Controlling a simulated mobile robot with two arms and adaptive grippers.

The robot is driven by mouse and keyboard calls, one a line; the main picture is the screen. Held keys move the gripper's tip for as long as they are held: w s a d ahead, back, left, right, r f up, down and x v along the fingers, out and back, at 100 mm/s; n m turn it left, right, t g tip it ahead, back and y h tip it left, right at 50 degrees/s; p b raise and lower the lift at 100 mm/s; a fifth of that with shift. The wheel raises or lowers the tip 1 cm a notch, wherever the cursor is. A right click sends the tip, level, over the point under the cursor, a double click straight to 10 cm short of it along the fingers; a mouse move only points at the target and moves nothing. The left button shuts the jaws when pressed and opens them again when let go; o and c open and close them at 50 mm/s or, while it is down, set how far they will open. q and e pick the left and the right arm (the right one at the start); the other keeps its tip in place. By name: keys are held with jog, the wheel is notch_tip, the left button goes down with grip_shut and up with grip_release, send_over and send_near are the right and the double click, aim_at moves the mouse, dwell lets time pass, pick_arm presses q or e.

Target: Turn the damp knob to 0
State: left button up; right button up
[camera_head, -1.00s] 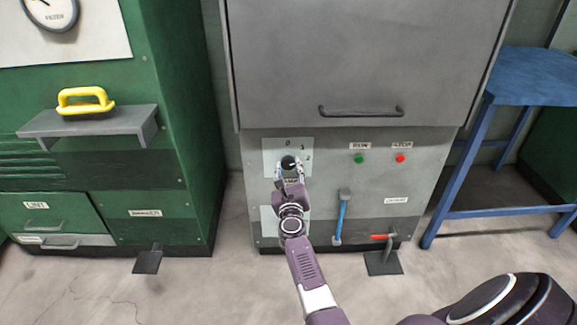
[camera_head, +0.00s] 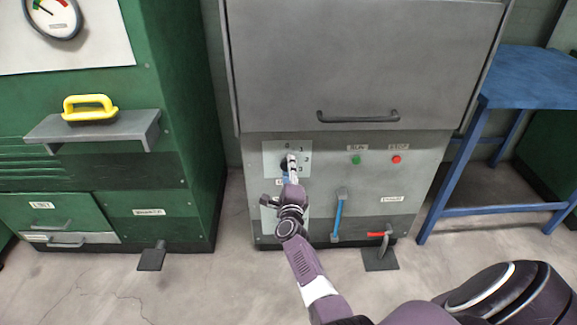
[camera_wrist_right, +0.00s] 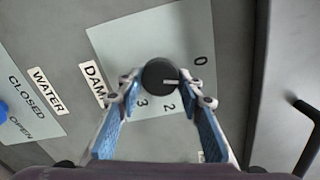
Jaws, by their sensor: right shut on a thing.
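The damp knob (camera_wrist_right: 158,73) is round and black, on a light square plate (camera_wrist_right: 110,45) on the grey machine's front. In the wrist view the plate shows 0, 2 and 3; the finger seems to cover the spot between 0 and 2. The knob's white mark points right, toward that spot and not at 0. My right gripper (camera_wrist_right: 158,82) is shut on the knob, with one fingertip on each side. In the head view my right gripper (camera_head: 290,162) largely covers the knob. My left gripper is not in view.
A green button (camera_head: 356,160), a red button (camera_head: 396,159) and a blue-handled lever (camera_head: 338,218) are right of the plate. A blue table (camera_head: 520,80) stands farther right. A green machine (camera_head: 185,120) stands left.

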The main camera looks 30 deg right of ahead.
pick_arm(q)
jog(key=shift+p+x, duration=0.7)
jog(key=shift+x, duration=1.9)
pick_arm(e)
jog(key=shift+r+n, duration=0.1)
jog(key=shift+n, duration=1.7)
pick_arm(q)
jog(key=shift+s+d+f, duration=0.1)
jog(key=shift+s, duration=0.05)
pick_arm(e)
jog(key=o, duration=1.2)
jog(key=shift+c, duration=0.2)
jog(key=shift+s+a, duration=0.1)
